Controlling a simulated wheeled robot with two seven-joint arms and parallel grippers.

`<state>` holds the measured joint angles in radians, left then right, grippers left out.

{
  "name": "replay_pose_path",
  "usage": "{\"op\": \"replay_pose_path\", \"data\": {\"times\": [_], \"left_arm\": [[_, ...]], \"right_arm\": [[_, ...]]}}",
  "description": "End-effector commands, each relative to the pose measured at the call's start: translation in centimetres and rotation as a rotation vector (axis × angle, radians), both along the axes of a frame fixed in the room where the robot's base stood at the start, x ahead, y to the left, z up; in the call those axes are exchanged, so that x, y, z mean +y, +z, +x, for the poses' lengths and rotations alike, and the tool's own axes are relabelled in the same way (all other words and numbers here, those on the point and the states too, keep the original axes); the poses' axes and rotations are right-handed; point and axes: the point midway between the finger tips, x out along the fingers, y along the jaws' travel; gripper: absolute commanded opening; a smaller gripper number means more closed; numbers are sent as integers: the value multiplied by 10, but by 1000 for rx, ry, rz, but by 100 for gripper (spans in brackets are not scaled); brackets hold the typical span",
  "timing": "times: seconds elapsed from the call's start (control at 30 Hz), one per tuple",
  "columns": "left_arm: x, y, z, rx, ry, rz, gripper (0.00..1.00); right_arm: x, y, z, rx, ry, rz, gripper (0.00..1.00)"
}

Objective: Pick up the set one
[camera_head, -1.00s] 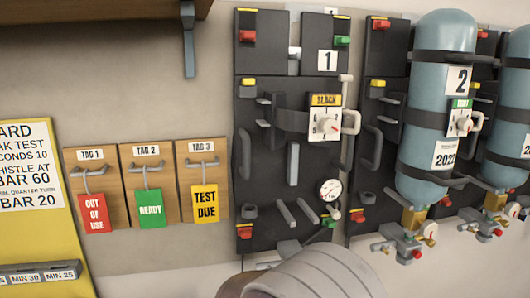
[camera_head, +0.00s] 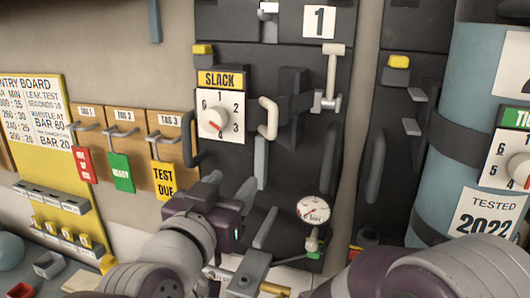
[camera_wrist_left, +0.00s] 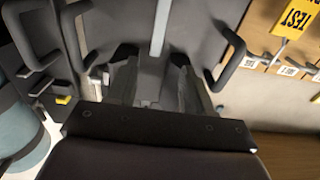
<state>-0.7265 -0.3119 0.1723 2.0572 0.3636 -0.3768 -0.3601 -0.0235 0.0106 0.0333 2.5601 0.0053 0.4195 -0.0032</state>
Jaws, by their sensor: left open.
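My right gripper is out of view.
Set two's blue cylinder (camera_head: 478,100) stands close on the right. Hanging tags, including the yellow TEST DUE tag (camera_head: 163,181), are on the left wall. A yellow entry board (camera_head: 62,150) is farther left. Side handles project from set one's plate.

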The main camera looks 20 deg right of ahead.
Motion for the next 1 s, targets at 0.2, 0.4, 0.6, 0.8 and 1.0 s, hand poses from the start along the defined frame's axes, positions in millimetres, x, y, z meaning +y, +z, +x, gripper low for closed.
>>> {"op": "replay_pose_path", "data": {"times": [0.2,0.4,0.6,0.8,1.0], "left_arm": [[-26,2,40,3,2,6,51],[-42,4,60,6,1,7,51],[-63,0,87,5,1,6,51],[-65,-3,91,5,1,6,51],[-65,-3,90,5,1,6,6]], "right_arm": [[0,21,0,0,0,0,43],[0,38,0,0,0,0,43],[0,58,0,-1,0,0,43],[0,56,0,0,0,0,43],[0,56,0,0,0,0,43]]}}
